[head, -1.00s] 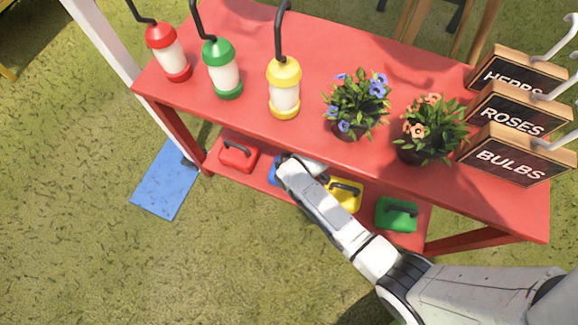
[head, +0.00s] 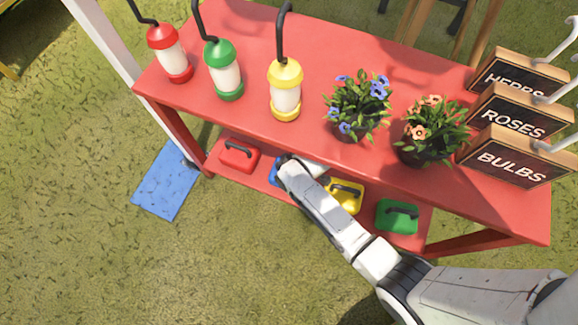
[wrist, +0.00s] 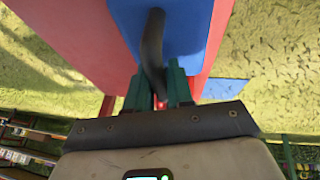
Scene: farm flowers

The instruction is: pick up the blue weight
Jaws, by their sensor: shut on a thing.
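The blue weight (head: 275,174) is on the lower shelf of the red table, mostly hidden behind my arm in the head view. In the wrist view the blue weight (wrist: 192,30) shows at the top with its dark curved handle (wrist: 152,45). My gripper (wrist: 160,92) has its green fingers closed around the lower end of that handle. In the head view my gripper is hidden by my own wrist at the shelf. The weight still appears to be at shelf level; I cannot tell whether it touches the shelf.
On the lower shelf (head: 222,171), a red weight (head: 238,157) lies left, with yellow (head: 345,196) and green (head: 397,217) weights right. The tabletop (head: 330,50) above holds lanterns, two flower pots and signs. A blue mat (head: 168,182) lies on the grass at left.

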